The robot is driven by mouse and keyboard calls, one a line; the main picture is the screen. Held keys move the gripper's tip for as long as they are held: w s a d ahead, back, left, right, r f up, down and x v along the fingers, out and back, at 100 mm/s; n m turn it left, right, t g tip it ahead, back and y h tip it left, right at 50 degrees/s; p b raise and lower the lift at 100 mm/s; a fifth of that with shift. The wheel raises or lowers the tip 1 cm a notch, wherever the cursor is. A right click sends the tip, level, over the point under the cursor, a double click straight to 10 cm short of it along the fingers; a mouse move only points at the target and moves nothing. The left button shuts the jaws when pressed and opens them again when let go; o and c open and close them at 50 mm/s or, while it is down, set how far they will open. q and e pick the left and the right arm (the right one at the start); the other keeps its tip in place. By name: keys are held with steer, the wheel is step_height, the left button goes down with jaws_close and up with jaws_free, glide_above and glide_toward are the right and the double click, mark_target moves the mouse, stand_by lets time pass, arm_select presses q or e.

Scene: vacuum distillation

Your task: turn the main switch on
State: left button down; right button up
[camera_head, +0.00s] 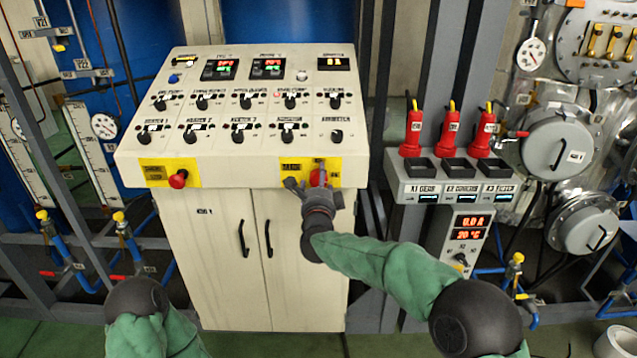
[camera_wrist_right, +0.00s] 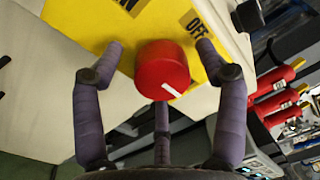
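The main switch is a red round knob with a white mark (camera_wrist_right: 163,70) on a yellow plate (camera_wrist_right: 85,25) with black ON and OFF labels. In the head view the knob (camera_head: 318,178) is on the right of the console's front edge, partly hidden by my gripper. My right gripper (camera_head: 318,188) is in front of it. In the right wrist view its fingers (camera_wrist_right: 160,60) are spread either side of the knob, with gaps visible, and a third finger is below. My left gripper is not in view; only part of my left arm shows.
The cream console (camera_head: 240,110) carries rows of black knobs and displays. A red button (camera_head: 178,179) on another yellow plate is at its left. Red-handled devices (camera_head: 447,130) stand on a grey unit at right. Steel vessels (camera_head: 557,145) are farther right.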

steer(key=shift+s, duration=0.1)
steer(key=s, duration=1.2)
steer(key=shift+f, duration=0.3)
steer(key=shift+w, duration=0.1)
steer(key=s+d+f+n+g+y+p, duration=0.1)
steer(key=s+d+f+n+g, duration=0.2)
steer(key=f, duration=0.8)
steer(key=s+d+f+n+g+p, duration=0.1)
steer(key=s+d+f+n+g, duration=0.2)
steer(key=f, duration=0.7)
steer(key=s+d+f+n+g+y+p, duration=0.1)
steer(key=f+n+g, duration=0.3)
steer(key=f, duration=0.7)
steer(key=s+d+f+n+g, duration=0.1)
steer(key=s+f+n+g, duration=0.1)
steer(key=s+f, duration=0.3)
steer(key=s+d+f+n+g+y+p, duration=0.1)
steer(key=s+f+n+g, duration=0.2)
steer(key=s, duration=1)
steer(key=s+d+f+n+g+y+p, duration=0.1)
steer(key=s+f+n+g, duration=0.2)
steer(key=s+f, duration=0.4)
steer(key=shift+s, duration=0.95)
